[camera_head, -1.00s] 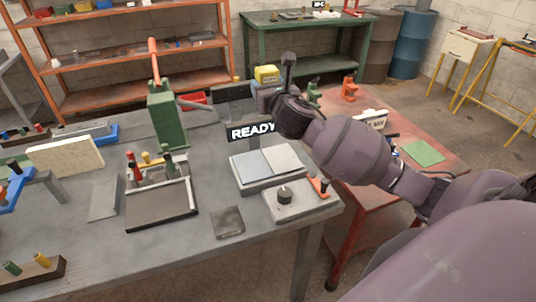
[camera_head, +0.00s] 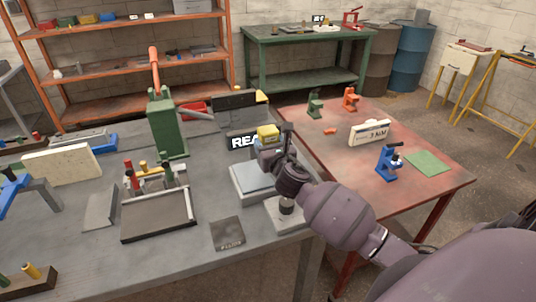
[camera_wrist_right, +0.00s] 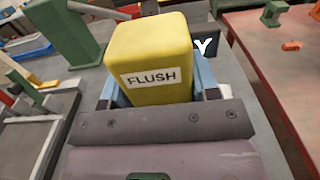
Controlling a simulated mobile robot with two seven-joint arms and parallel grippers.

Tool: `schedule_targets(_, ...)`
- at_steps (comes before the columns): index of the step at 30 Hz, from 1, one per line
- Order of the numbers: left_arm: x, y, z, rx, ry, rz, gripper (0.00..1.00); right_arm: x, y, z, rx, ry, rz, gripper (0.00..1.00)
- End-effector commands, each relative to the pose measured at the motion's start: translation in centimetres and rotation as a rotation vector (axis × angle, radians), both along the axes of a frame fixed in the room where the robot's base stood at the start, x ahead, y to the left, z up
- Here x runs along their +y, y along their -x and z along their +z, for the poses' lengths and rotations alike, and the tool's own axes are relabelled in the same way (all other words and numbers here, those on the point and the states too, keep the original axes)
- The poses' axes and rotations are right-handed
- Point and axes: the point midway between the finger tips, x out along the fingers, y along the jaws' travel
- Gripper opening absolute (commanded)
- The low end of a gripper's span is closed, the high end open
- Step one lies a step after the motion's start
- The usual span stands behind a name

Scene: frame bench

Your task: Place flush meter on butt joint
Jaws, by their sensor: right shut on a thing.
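The flush meter is a yellow block (camera_head: 267,132) labelled FLUSH; it also fills the middle of the right wrist view (camera_wrist_right: 152,55). My right gripper (camera_head: 268,143) is shut on it, with blue fingers (camera_wrist_right: 155,85) on either side. It is over the butt joint fixture, two light plates side by side on a grey base (camera_head: 246,182). The gripper and arm hide much of the plates and the seam, so I cannot tell whether the meter touches them. My left gripper is not in view.
A sign reading READY (camera_head: 241,142), partly covered, stands behind the plates. A small block with a dark knob (camera_head: 286,207) is at the bench's front edge. A green press (camera_head: 167,125) and a tool tray (camera_head: 158,220) stand left. A red table (camera_head: 440,178) is right.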

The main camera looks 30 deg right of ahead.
Motion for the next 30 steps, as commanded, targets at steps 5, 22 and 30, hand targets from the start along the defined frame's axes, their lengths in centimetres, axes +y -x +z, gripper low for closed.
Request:
schedule_targets(5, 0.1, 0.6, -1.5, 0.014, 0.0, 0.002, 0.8, 0.0, 0.0, -3.0, 0.004, -0.003, -0.002, 0.28)
schedule_targets(22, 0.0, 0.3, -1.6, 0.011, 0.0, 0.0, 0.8, 0.0, 0.0, -3.7, 0.002, 0.0, 0.0, 0.67)
schedule_targets(30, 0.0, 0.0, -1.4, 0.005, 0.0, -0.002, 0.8, 0.0, 0.0, -3.7, 0.002, 0.0, 0.0, 0.81)
